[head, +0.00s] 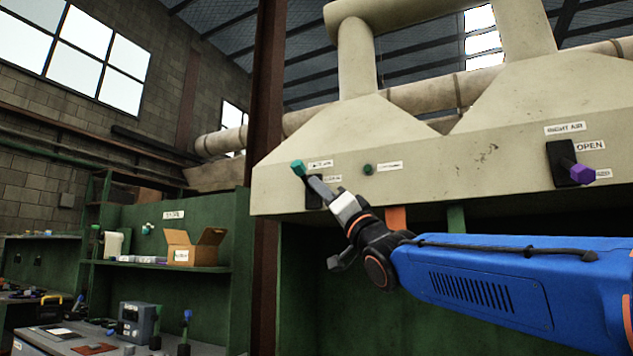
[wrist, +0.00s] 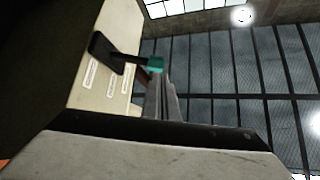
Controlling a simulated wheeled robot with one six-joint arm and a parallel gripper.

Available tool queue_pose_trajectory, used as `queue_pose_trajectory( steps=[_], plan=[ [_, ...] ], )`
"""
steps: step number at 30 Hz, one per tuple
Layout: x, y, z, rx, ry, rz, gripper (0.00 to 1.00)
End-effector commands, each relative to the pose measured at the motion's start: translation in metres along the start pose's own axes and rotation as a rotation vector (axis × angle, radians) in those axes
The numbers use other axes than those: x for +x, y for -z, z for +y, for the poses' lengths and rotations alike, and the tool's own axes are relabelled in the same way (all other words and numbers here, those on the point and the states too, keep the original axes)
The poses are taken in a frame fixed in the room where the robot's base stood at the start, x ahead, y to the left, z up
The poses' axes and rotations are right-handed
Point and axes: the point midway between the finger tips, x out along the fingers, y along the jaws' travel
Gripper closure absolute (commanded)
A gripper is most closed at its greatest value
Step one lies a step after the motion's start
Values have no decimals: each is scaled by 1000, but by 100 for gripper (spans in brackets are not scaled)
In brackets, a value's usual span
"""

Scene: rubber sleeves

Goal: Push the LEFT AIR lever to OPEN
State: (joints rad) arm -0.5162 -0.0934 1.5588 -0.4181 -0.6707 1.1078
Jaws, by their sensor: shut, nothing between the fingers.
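The left lever has a teal knob (head: 298,167) at the upper end of a black plate (head: 313,198) on the beige hood's front. It points up and outward. In the wrist view the teal knob (wrist: 155,64) stands out from its black plate (wrist: 103,50). My gripper (head: 318,184) is shut and empty, with its fingertips just below and right of the knob. In the wrist view the fingers (wrist: 165,100) reach up close beside the knob; I cannot tell if they touch. Small white labels (head: 332,179) beside the plate are too blurred to read, and my fingers cover part of the plate.
A right lever with a purple knob (head: 582,173) sits on the hood's right, beside labels RIGHT AIR and OPEN (head: 590,146). A small green button (head: 368,169) lies between the levers. A rusty post (head: 267,100) stands left of the hood. A cardboard box (head: 195,247) sits on a green shelf.

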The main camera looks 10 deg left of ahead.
Motion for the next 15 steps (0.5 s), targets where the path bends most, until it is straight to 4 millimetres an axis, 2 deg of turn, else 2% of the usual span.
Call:
queue_pose_trajectory(
  steps=[9, 15],
  plan=[
    [-48, 1, -5, -2, -1, 1, 100],
    [-70, 1, -8, -1, 0, 0, 100]
  ],
)
